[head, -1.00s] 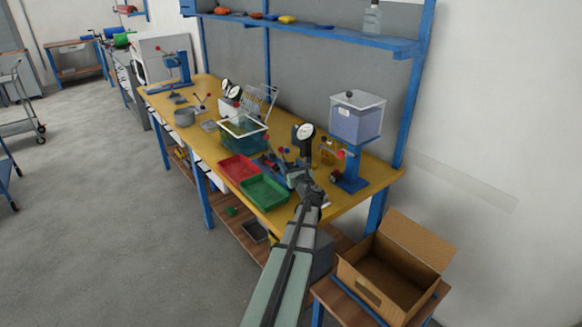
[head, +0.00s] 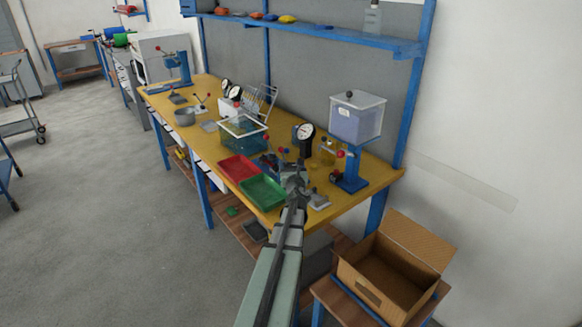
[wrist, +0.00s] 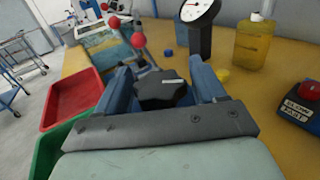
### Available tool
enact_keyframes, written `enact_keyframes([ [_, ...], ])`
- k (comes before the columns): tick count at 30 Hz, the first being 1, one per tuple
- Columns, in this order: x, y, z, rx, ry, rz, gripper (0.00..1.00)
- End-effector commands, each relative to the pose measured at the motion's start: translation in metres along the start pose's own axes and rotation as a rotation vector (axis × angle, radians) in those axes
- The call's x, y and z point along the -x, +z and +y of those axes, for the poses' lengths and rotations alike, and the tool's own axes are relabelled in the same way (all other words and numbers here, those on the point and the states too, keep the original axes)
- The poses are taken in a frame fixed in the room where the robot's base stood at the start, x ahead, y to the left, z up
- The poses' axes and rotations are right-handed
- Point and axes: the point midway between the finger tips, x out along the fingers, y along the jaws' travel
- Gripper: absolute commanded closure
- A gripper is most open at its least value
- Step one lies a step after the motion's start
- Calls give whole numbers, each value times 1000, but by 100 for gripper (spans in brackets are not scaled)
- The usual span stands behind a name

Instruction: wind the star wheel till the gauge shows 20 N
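The dark star wheel (wrist: 162,88), with a pale mark on its top, sits between the two blue-grey fingers of my gripper (wrist: 163,78) in the wrist view. The fingers stand apart on either side of it; I cannot tell whether they press on it. In the head view my gripper (head: 293,181) is over the bench, right of the green tray, and hides the wheel. The round white gauge (head: 304,132) stands behind on a black post. Its lower dial also shows in the wrist view (wrist: 194,12), with a red needle part; the reading is not legible.
A red tray (head: 239,167) and a green tray (head: 262,191) lie left of my gripper. Red-knobbed levers (wrist: 138,40) stand close beyond the fingers. A yellow bottle (wrist: 253,42) and a red knob on a SLOW/FAST box (wrist: 311,90) are to the right.

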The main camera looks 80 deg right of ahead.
Motion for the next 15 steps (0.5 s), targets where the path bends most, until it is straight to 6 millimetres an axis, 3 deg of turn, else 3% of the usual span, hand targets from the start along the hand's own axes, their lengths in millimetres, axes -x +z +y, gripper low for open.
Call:
enact_keyframes([
  [3,0,0,0,0,1,0,19],
  [15,6,0,1,0,2,1,19],
])
